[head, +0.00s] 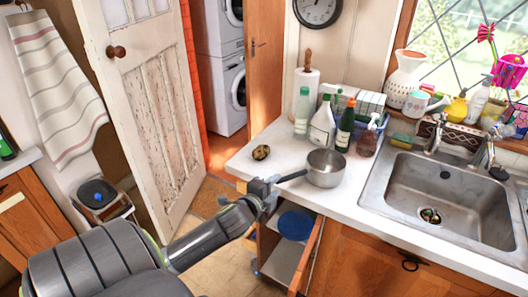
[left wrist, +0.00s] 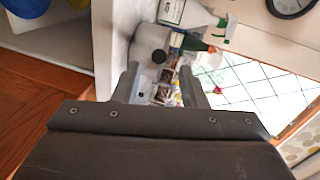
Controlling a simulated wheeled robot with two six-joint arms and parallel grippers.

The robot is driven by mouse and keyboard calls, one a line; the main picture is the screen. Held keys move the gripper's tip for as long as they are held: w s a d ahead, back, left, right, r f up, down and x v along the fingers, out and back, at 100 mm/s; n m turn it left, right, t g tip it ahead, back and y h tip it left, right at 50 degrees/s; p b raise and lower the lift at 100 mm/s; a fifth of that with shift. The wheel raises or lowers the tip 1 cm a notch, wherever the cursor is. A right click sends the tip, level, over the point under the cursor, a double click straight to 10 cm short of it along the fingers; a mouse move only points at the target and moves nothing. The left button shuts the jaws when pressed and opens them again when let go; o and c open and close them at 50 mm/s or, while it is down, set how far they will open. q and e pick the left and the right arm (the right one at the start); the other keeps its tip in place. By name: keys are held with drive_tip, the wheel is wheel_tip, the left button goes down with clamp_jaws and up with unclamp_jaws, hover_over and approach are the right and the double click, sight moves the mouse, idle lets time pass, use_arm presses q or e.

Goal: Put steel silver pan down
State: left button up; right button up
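The steel silver pan (head: 325,168) stands upright on the white countertop, left of the sink, with its dark handle (head: 292,176) pointing left past the counter edge. My left gripper (head: 270,186) is at the handle's free end. In the left wrist view its two fingers (left wrist: 160,85) are spread apart, with no clear grip on anything. A dark round shape, probably the handle's end, shows just beyond the fingertips, with the grey pan (left wrist: 147,42) seemingly behind it. Whether the handle touches a finger is unclear. My right gripper is not in view.
Several bottles (head: 322,122) stand behind the pan, and a small brown object (head: 261,152) lies to its left. The sink (head: 440,195) is at the right. Below the gripper, an open cabinet door (head: 308,255) shows a blue item (head: 295,225). Counter in front of the pan is clear.

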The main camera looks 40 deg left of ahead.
use_arm(q)
drive_tip(key=v, duration=0.6)
drive_tip(key=s+a+f+n+g, duration=0.1)
drive_tip(key=s+f+n+g, duration=0.15)
drive_tip(key=f, duration=0.85)
drive_tip(key=s+a+f+n+g, duration=0.2)
drive_tip(key=s+f+n, duration=0.15)
drive_tip(key=f, duration=0.75)
drive_tip(key=s+a+f+n+g, duration=0.1)
drive_tip(key=s+f+n+g, duration=0.2)
drive_tip(key=f, duration=0.8)
drive_tip(key=s+d+f+n+g, duration=0.2)
drive_tip(key=s+d+f, duration=0.2)
drive_tip(key=s, duration=0.5)
drive_tip(key=s+d+f+n+g+h, duration=0.1)
drive_tip(key=s+d+f+n+g, duration=0.1)
drive_tip(key=s+d+f, duration=0.3)
drive_tip(key=s+d+f+n+g+h, duration=0.1)
drive_tip(key=s+d+f, duration=0.4)
drive_tip(key=s+f, duration=0.5)
drive_tip(key=s+g, duration=0.1)
drive_tip(key=s, duration=0.2)
drive_tip(key=shift+s+d+f+n+b, duration=0.15)
drive_tip(key=shift+d+f+n+b, duration=0.05)
drive_tip(key=shift+n+b, duration=0.2)
